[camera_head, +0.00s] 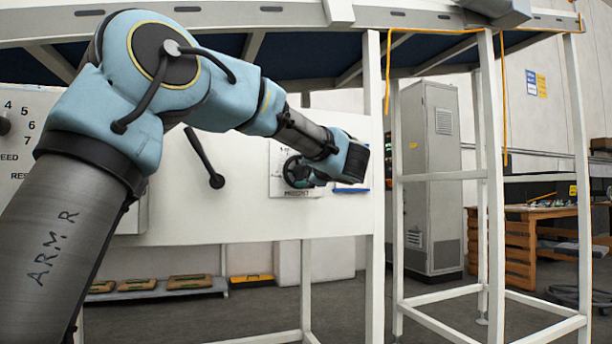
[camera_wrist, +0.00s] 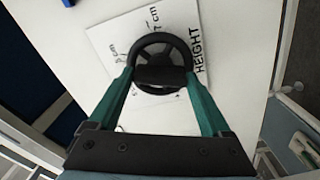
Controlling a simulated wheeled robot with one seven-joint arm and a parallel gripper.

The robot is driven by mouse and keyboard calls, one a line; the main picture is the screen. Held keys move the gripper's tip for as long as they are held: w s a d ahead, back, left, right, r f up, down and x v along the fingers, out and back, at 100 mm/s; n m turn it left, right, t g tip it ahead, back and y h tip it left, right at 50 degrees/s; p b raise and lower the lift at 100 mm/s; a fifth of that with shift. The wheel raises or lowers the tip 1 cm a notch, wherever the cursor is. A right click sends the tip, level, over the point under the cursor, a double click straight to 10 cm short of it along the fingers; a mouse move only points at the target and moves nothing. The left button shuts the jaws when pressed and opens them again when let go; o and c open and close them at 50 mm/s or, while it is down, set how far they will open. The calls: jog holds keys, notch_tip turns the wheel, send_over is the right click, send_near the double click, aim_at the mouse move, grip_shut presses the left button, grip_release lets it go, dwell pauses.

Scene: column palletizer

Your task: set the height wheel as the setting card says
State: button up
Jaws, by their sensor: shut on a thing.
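The height wheel (camera_wrist: 163,62) is a dark round handwheel on a white plate (camera_wrist: 115,40) lettered HEIGHT, with partly hidden cm marks around it. In the head view the wheel (camera_head: 291,172) shows at the left of my gripper (camera_head: 312,176), partly covered by it. In the wrist view my gripper (camera_wrist: 162,84) has its two green fingers on either side of the wheel, closed on it. The wheel's pointer setting cannot be read. I cannot make out a readable setting card; a blue-edged item (camera_head: 352,189) shows on the panel right of the wheel.
A black lever (camera_head: 205,158) sticks out of the white panel (camera_head: 240,225) left of the wheel. A speed dial (camera_head: 5,125) is at the far left. White frame posts (camera_head: 373,130) stand right of my gripper. Cartons (camera_head: 188,282) lie low behind, and a grey cabinet (camera_head: 430,180) stands at right.

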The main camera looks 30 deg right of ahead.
jog(key=n+b, duration=0.3)
jog(key=n, duration=0.2)
jog(key=shift+f, duration=0.2)
jog(key=shift+r+n+b, duration=0.1)
jog(key=shift+n+b, duration=1.7)
jog(key=shift+n, duration=0.7)
jog(key=o, duration=1.2)
jog(key=shift+c, duration=0.2)
jog(key=shift+r, duration=0.1)
jog(key=s+a, duration=0.1)
jog(key=s, duration=0.9)
jog(key=shift+s+a+p, duration=0.15)
jog(key=shift+s+p, duration=0.2)
jog(key=shift+p, duration=0.1)
